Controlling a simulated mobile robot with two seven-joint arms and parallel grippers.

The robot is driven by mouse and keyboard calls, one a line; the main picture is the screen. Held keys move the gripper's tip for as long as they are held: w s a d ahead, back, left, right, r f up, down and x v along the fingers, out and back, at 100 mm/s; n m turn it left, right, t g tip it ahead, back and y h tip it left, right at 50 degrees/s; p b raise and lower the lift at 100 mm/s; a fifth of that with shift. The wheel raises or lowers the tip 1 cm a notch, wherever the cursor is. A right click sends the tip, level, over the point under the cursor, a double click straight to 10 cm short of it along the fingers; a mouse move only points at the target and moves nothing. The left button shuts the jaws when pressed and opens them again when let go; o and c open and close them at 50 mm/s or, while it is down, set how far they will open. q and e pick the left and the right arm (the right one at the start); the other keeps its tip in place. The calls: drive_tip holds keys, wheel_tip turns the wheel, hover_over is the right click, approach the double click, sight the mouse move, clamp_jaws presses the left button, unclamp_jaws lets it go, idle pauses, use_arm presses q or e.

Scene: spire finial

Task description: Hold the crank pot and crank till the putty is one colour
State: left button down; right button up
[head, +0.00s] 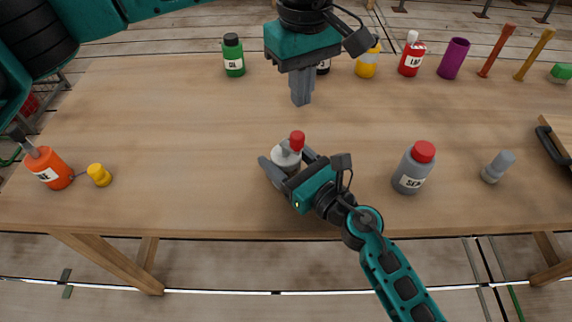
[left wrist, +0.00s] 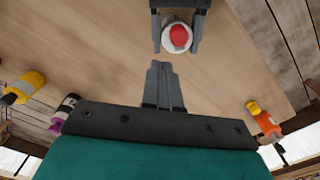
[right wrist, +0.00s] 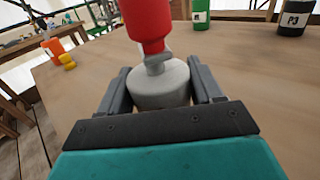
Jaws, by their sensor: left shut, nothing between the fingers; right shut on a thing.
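The crank pot is a small light-grey pot (head: 285,157) with a grey crank arm and a red knob (head: 297,140) on top. It stands on the table near the front middle. My right gripper (head: 288,168) is shut around the pot's sides; the right wrist view shows the pot body (right wrist: 160,88) between both fingers. The lid hides the putty, so its colour does not show. My left gripper (head: 301,100) is shut and empty, pointing down above the table behind the pot. In the left wrist view its closed fingertips (left wrist: 158,66) are apart from the red knob (left wrist: 179,36).
A grey red-capped bottle (head: 414,167) and small grey piece (head: 497,166) are at right. Several bottles, a purple cup (head: 453,58) and sticks line the back. The table between is clear.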

sight(286, 167)
idle(0.4)
use_arm(q)
drive_tip(key=shift+w+d+f, duration=0.1)
drive_tip(key=shift+w+f, duration=0.05)
drive_tip(key=shift+f, duration=0.85)
drive_tip(key=shift+w+d+f, duration=0.1)
drive_tip(key=shift+f, duration=0.9)
drive_tip(key=shift+f, duration=0.15)
idle(1.0)
drive_tip(key=shift+f, duration=1.35)
drive_tip(key=shift+s+a, duration=0.1)
drive_tip(key=shift+s, duration=1.15)
idle(0.3)
